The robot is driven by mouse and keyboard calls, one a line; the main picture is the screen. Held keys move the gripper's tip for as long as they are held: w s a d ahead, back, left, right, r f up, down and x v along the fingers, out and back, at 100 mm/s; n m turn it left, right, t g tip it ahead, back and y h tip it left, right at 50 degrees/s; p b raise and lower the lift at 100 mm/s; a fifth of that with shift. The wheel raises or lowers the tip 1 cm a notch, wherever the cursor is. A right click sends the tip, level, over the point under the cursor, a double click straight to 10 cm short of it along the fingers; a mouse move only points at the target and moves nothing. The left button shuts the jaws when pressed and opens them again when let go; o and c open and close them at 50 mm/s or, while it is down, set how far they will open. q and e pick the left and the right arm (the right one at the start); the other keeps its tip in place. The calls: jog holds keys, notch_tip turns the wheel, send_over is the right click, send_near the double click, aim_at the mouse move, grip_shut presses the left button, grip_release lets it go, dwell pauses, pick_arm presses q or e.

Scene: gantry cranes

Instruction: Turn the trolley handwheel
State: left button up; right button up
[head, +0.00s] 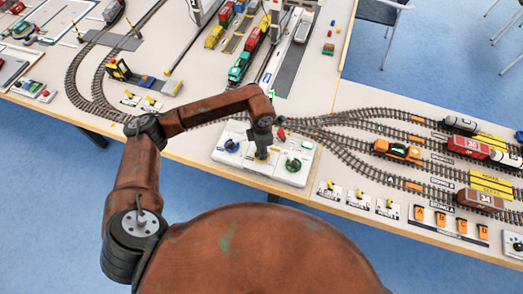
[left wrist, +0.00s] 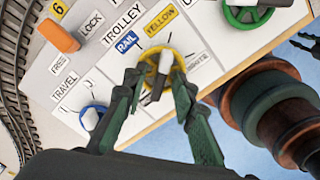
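The trolley handwheel is yellow with a pale and dark bar across it, below the TROLLEY label; it shows in the left wrist view (left wrist: 166,58) and, mostly hidden by my arm, in the head view. My left gripper (left wrist: 157,82) is open, its two dark green fingers on either side of the wheel's near part. I cannot tell whether they touch it. In the head view my left gripper (head: 262,148) points down at the middle of the white control panel (head: 225,157). My right gripper is not in view.
A blue handwheel (left wrist: 91,117) sits to the left and a green handwheel (left wrist: 246,14) to the right on the same panel. An orange lever (left wrist: 58,35) stands by the LOCK label. Model tracks and an orange locomotive (head: 398,151) lie to the right.

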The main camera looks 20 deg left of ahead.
pick_arm(q)
grip_shut()
jog(key=shift+n, duration=0.4)
jog(key=n+p, duration=0.1)
jog(key=n, duration=0.4)
jog(key=shift+r+p, duration=0.15)
jog(key=shift+p, duration=0.25)
jog(key=n+p, duration=0.1)
jog(key=n, duration=0.2)
jog(key=shift+d+n, duration=0.1)
jog(key=shift+n, duration=0.2)
jog(key=shift+n+p, duration=0.35)
jog(key=shift+n, duration=0.55)
